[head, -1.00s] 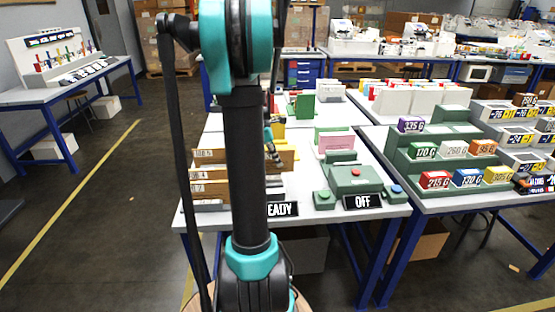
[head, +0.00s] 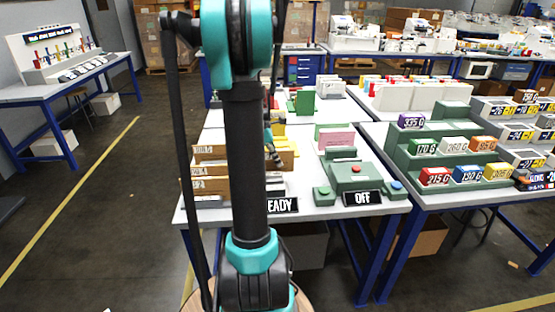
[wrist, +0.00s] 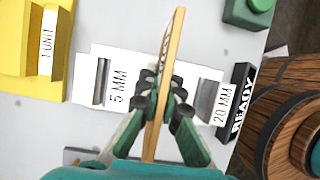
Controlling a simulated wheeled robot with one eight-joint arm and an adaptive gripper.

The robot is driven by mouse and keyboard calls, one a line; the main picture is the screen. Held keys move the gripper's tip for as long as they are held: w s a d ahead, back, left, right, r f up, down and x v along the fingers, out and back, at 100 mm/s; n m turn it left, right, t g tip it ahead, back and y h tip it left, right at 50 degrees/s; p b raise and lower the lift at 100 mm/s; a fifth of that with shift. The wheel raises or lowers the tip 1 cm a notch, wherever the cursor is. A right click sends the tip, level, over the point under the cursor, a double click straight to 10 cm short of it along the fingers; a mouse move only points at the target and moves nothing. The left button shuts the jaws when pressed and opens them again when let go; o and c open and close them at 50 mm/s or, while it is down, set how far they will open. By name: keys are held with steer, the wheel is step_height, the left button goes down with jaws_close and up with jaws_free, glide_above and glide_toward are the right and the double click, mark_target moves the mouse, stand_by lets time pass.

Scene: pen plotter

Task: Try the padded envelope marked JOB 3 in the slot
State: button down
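In the wrist view my gripper (wrist: 163,104) is shut on a thin brown envelope (wrist: 173,45), seen edge-on. Its marking is too oblique to read. The envelope is over a white gauge with a grey slot block marked 5 MM (wrist: 116,88) to its left and one marked 20 MM (wrist: 222,103) to its right. I cannot tell whether its lower edge is inside a slot. In the head view my gripper (head: 272,155) is partly hidden behind my arm. Brown envelopes (head: 207,170) stand in a rack to its left, their labels partly hidden.
A black READY sign (wrist: 241,95) stands right of the gauge. A yellow block marked 1 UNIT (wrist: 38,38) is at left. In the head view a green machine (head: 352,178) with a red button and an OFF sign (head: 362,198) stand to the right. Weight blocks fill a green stepped rack (head: 440,146).

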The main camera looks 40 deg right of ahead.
steer(key=shift+f, duration=0.8)
steer(key=shift+r, duration=0.15)
stand_by(1.3)
steer(key=shift+r, duration=3.4)
